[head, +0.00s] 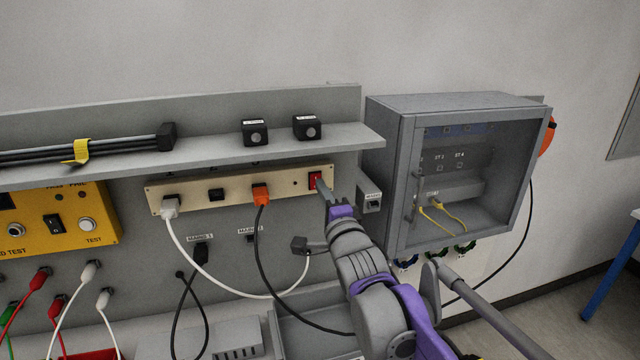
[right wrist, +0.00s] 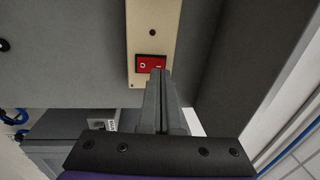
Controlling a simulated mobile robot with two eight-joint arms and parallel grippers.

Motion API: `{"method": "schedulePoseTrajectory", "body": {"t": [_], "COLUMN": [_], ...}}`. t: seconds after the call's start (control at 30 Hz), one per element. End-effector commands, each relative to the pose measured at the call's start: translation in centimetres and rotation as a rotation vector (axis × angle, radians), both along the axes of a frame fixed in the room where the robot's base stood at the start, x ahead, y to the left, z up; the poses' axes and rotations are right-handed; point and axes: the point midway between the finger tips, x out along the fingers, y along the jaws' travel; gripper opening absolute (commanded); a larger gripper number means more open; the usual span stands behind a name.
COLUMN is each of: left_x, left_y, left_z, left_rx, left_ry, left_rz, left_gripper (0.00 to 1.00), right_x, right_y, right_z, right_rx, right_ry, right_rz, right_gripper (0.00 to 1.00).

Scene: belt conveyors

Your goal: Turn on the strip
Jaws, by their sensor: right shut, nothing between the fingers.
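The power strip (head: 234,189) is a cream bar mounted on the grey back panel under the shelf. A white plug (head: 170,206) and an orange plug (head: 261,195) sit in its sockets. Its red rocker switch (head: 315,180) is at the right end. The switch also shows in the right wrist view (right wrist: 147,64), with a white mark on its left half. My right gripper (head: 322,187) is shut and empty, its fingertips right at the switch. In the wrist view the fingertips (right wrist: 158,73) overlap the switch's right half; I cannot tell whether they touch it. My left gripper is not in view.
A grey shelf (head: 350,138) juts out above the strip, carrying two small black boxes (head: 255,132) and a cable bundle (head: 90,152). A grey cabinet (head: 388,170) stands right of it. Cords hang below the strip. A yellow tester (head: 85,205) is at the left.

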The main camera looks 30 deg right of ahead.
Motion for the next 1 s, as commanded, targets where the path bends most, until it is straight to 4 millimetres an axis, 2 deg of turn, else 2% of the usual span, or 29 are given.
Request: {"method": "schedulePoseTrajectory", "body": {"t": [0.1, 0.23, 1.0], "left_x": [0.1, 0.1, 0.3], "left_y": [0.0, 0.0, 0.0], "left_z": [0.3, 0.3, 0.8], "left_rx": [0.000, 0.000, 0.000], "left_ry": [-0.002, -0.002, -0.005], "left_rz": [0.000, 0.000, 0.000], "left_gripper": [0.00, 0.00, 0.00], "right_x": [1.2, 1.8, 2.4], "right_y": [-0.3, -0.4, -0.5], "right_z": [0.2, 0.3, 0.6], "right_rx": [0.000, 0.000, 0.000], "right_ry": [0.000, 0.000, -0.001], "right_rz": [0.000, 0.000, 0.001], "right_gripper": [0.00, 0.00, 0.00]}}
